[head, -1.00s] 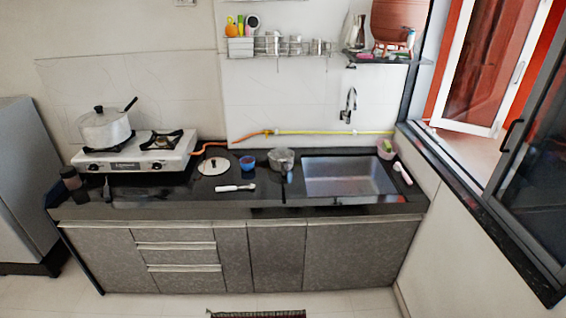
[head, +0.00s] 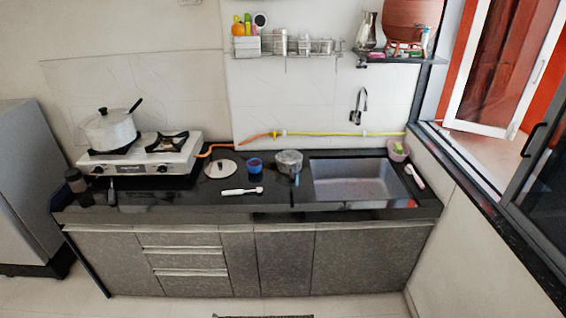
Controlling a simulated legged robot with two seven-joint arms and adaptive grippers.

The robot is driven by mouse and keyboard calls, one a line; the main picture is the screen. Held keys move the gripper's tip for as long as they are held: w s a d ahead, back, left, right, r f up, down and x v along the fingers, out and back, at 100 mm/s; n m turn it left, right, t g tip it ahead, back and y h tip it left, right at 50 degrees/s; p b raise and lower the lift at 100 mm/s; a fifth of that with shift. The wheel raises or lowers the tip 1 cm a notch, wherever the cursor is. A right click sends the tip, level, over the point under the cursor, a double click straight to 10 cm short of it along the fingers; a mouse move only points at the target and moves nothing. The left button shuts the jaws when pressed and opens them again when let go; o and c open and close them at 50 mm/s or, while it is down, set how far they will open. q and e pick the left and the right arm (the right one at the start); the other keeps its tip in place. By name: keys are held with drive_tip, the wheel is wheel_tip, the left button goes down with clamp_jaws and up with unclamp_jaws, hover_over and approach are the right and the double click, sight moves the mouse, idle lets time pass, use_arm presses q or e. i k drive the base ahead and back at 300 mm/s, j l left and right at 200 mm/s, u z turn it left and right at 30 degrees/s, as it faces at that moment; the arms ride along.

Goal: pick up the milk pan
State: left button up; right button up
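A small silver pan (head: 289,157), which looks like the milk pan, stands on the black counter just left of the sink. Its dark handle seems to point toward the counter's front edge, but it blends with the black top. A larger white pot (head: 109,130) with a lid and a dark handle sits on the left burner of the stove. Neither of my grippers is in view.
The black counter (head: 340,207) holds a stove (head: 135,160), a flat round lid (head: 219,169), a blue cup (head: 254,164), a white-handled utensil (head: 240,191) and a sink (head: 355,182). Cabinets (head: 284,260) stand below. The floor in front shows a dark mat (head: 262,316).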

sight(289, 162)
drive_tip(key=i+u, duration=0.25)
drive_tip(key=i, duration=0.3)
drive_tip(key=i+l+u, duration=0.25)
drive_tip(key=i, duration=0.3)
